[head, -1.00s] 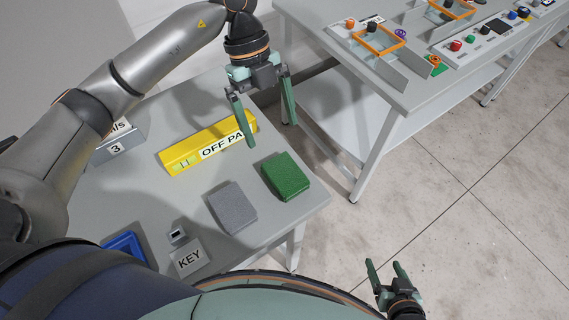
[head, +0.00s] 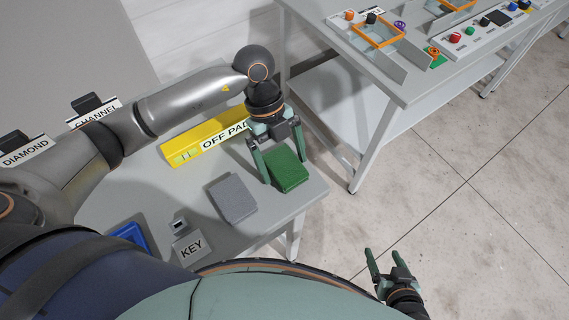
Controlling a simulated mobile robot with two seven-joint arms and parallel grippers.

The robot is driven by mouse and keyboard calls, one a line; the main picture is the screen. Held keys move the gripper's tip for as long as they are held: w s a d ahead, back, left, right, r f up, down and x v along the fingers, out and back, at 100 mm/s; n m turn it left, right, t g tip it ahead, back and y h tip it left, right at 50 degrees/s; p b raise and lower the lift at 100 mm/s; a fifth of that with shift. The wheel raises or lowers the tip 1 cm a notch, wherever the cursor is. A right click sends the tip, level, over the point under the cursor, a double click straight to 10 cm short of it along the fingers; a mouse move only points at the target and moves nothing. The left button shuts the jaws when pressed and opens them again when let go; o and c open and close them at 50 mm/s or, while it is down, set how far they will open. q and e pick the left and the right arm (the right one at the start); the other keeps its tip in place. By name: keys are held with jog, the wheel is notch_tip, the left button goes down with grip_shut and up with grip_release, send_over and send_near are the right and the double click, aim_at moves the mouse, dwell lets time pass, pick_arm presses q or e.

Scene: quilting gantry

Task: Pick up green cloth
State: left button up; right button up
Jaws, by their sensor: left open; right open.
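The green cloth (head: 289,172) is a folded, block-like pad lying on the grey table near its right corner. My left gripper (head: 284,170) is over it, pointing down, with its fingers open. One finger is at the cloth's left side and the other at its upper right. Whether the fingers touch the cloth I cannot tell. My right gripper (head: 384,256) is open and empty, low in the picture over the floor, away from the table.
A grey cloth (head: 232,199) lies just left of the green one. A yellow block labelled "OFF PA" (head: 187,149) is behind. A KEY block (head: 189,247) and a blue tray (head: 131,237) are at the front. Another table (head: 400,92) with fixtures stands at upper right.

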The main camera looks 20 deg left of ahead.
aim_at(287, 166)
pick_arm(q)
jog(key=c, duration=1.1)
jog(key=shift+r, duration=0.4)
notch_tip(287, 166, up, 2)
jog(key=shift+w+r+b, duration=0.1)
jog(key=shift+r+b, duration=0.05)
jog(key=shift+b, duration=0.15)
jog(key=s+a+r, duration=0.1)
jog(key=s+r, duration=0.2)
jog(key=s, duration=0.1)
jog(key=s+a+r, duration=0.1)
jog(key=s+r, duration=0.2)
jog(key=s, duration=0.2)
jog(key=s+a+r, duration=0.2)
jog(key=s+r, duration=0.2)
jog(key=shift+s+b, duration=0.3)
jog(key=shift+s, duration=0.05)
